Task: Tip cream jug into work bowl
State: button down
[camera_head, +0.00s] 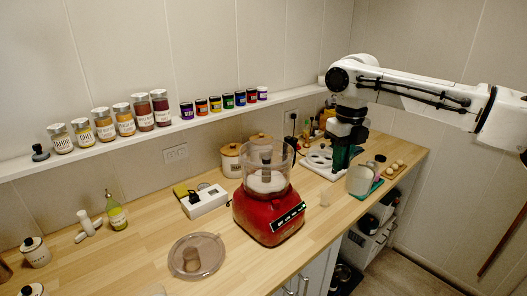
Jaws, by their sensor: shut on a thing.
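The work bowl (268,165) is the clear bowl on the red food processor (268,216) mid-counter. It is open at the top, with white contents low inside. A pale, cream-coloured jug (360,181) stands roughly upright to the right, over or on a teal mat. My gripper (341,165) reaches down from above, with its dark and green lower part at the jug's left side. It appears shut on the jug; the exact grip is small and partly hidden. The jug is apart from the bowl, to its right and farther back.
A clear round lid (196,255) lies front left of the processor. A jar shelf (140,135) runs along the wall.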

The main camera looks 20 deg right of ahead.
aim_at(262, 183)
jog(key=i+j, duration=0.25)
jog(key=i, duration=0.15)
jog(key=i+j, duration=0.2)
jog(key=i, duration=0.25)
jog(key=i+j, duration=0.25)
jog(key=i, duration=0.15)
